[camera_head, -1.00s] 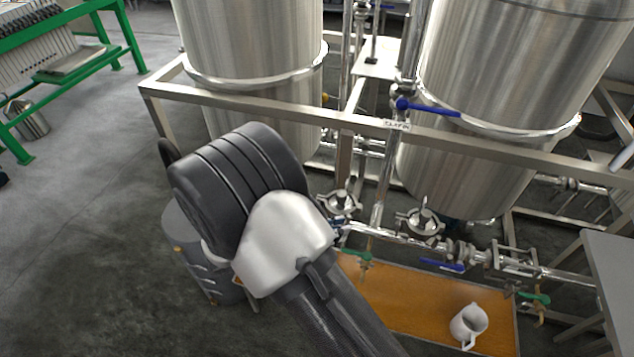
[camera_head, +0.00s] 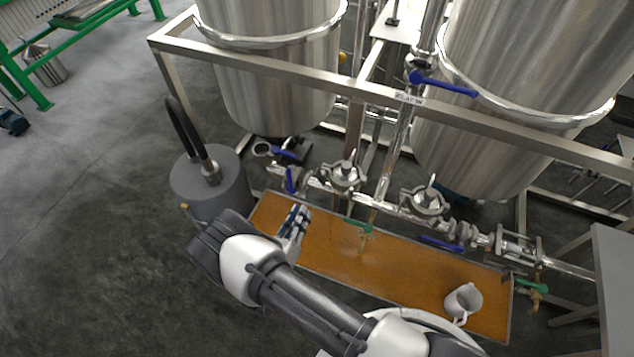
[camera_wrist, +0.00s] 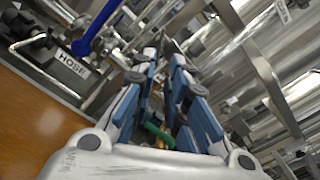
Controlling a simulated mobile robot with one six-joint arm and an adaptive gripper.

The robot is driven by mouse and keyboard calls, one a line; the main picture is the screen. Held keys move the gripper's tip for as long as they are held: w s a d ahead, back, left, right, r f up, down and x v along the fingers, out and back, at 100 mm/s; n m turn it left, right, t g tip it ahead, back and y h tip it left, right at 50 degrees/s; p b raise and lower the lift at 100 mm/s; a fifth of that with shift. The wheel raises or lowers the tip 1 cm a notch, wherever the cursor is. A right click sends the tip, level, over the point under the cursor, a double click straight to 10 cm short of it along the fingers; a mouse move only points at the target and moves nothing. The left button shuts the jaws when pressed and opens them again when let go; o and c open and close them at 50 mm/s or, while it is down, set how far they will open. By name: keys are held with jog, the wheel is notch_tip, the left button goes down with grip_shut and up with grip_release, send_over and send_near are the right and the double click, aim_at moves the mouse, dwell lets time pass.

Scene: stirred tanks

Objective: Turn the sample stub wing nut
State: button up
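Two round metal fittings with upright pins sit on the pipe run under the tanks in the head view: the left clamp fitting (camera_head: 345,174) and the right clamp fitting (camera_head: 425,200). I cannot tell which carries the sample stub wing nut, and no wing nut shows clearly. My gripper (camera_head: 298,222), with blue and grey fingers, is over the left part of the tray, below and left of the left fitting and apart from it. In the wrist view my gripper (camera_wrist: 165,50) has a narrow gap between its fingers, and nothing is held there.
A shallow tray with a brown floor (camera_head: 400,265) lies under the pipes. A white jug (camera_head: 463,301) stands at its right. A grey drum (camera_head: 212,185) with a black hose stands left. Blue valve levers (camera_head: 440,243), a green handle (camera_head: 358,226) and the frame rail (camera_head: 270,72) are close by.

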aim_at(319, 180)
jog(key=b+x, duration=0.1)
jog(key=x, duration=1.2)
jog(key=shift+b, duration=0.35)
jog(key=shift+c, duration=0.4)
grip_shut()
jog(key=shift+f+m, duration=0.1)
jog(key=shift+m, duration=0.2)
jog(key=shift+m+b, duration=0.85)
jog(key=shift+m, duration=0.35)
jog(key=shift+s+d+m+b, duration=0.1)
jog(key=shift+m+b, duration=0.45)
jog(key=shift+m, duration=0.95)
